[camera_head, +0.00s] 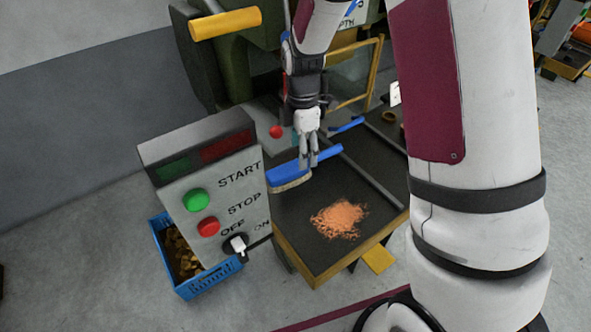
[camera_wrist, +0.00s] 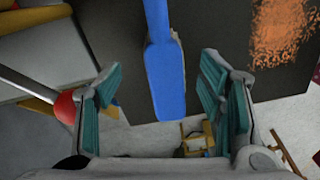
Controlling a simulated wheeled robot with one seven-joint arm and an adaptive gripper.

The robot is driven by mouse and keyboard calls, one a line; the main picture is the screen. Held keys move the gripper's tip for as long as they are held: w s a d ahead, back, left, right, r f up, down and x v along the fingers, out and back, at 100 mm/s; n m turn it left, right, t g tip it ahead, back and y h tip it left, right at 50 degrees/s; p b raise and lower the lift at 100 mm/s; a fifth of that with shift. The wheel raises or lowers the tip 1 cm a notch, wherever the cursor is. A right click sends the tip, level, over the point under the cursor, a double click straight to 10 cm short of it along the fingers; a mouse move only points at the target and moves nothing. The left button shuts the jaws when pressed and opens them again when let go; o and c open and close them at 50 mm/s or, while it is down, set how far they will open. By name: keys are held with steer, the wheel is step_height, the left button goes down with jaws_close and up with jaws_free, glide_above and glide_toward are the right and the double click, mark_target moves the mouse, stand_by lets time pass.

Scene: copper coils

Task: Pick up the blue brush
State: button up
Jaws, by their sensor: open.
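The blue brush (camera_head: 290,172) lies at the left edge of the dark tabletop, with pale bristles along its lower left side. In the wrist view the blue brush (camera_wrist: 165,75) runs down from the top edge into the space between the fingers. My gripper (camera_head: 308,160) is over the brush, with its fingers reaching down around it. In the wrist view my gripper (camera_wrist: 163,95) is open, with teal pads on both sides and a gap between each pad and the brush. I cannot tell the exact height of the fingertips over the brush.
A pile of copper bits (camera_head: 338,219) lies on the dark table (camera_head: 300,222). A control box (camera_head: 205,190) with green and red buttons stands close to the left. A metal bar (camera_head: 365,178) crosses the tabletop. A blue crate (camera_head: 205,285) sits on the floor.

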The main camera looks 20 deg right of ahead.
steer(key=shift+s+d+f+b, duration=0.1)
steer(key=shift+f+b, duration=0.1)
steer(key=shift+f, duration=1.25)
steer(key=shift+s+d+f+b, duration=0.1)
steer(key=shift+f+b, duration=0.1)
steer(key=shift+f, duration=1.25)
steer(key=c, duration=1.3)
